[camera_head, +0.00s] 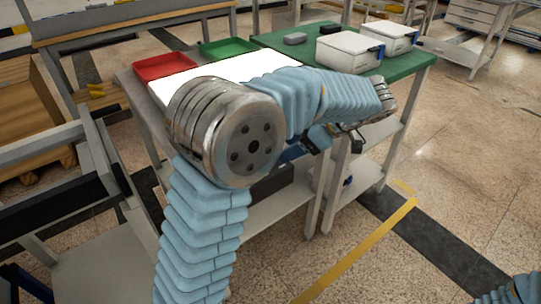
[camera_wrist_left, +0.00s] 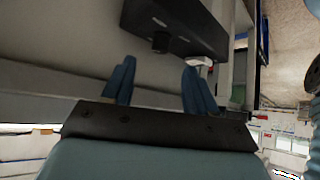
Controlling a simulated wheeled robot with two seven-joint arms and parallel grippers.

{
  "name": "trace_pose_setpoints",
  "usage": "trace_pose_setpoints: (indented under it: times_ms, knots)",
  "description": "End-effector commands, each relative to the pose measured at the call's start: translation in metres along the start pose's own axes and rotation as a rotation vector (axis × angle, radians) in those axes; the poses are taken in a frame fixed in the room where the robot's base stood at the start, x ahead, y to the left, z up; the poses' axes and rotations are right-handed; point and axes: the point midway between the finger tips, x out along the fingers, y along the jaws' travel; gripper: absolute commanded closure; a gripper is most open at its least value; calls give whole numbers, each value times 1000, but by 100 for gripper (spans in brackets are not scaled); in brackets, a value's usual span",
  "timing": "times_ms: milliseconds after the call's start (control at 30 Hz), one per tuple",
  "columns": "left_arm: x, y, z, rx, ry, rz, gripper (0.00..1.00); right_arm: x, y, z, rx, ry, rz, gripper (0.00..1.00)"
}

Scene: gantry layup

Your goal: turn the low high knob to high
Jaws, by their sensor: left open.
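In the left wrist view, a black control box (camera_wrist_left: 180,22) is fixed under the table top. A short dark knob (camera_wrist_left: 160,42) sticks out of its lower face. A pale round part (camera_wrist_left: 203,62) with a bit of red shows farther right, partly hidden by the right-hand finger. My left gripper (camera_wrist_left: 158,66) is open and empty; its two blue fingers point toward the box, with the dark knob ahead of the gap and apart from them. No high or low marking is readable. In the head view my left gripper (camera_head: 306,144) is low by the table edge, mostly hidden by my arm.
The table carries a red tray (camera_head: 164,67), a green tray (camera_head: 228,47), a white sheet (camera_head: 250,68), a green mat (camera_head: 410,62) and white boxes (camera_head: 349,51). Table legs and a lower shelf (camera_head: 262,211) are close by. Open floor (camera_head: 450,160) lies right.

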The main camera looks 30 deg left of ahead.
Motion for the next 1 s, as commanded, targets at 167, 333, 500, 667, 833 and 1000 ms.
trace_pose_setpoints:
  times_ms: [167, 333, 500, 667, 833, 1000]
  knots:
    - [38, -1, 0, 1, 0, -3, 42, -1, 0, 0, 0, 0, 0, 100]
    - [60, 0, 0, 1, 0, -1, 42, -1, -1, 0, 0, 0, 0, 100]
    - [68, 0, 0, 1, 0, 0, 42, -1, -1, 0, 0, 0, 0, 100]
    - [68, 0, 0, 1, -1, 1, 42, -1, -1, 0, 0, 0, 0, 100]
    - [68, 0, 0, 1, -1, 1, 59, -1, -1, 0, 0, 0, 0, 100]
    - [68, 0, 0, 1, -1, 1, 85, -1, -1, 0, 0, 0, 0, 100]
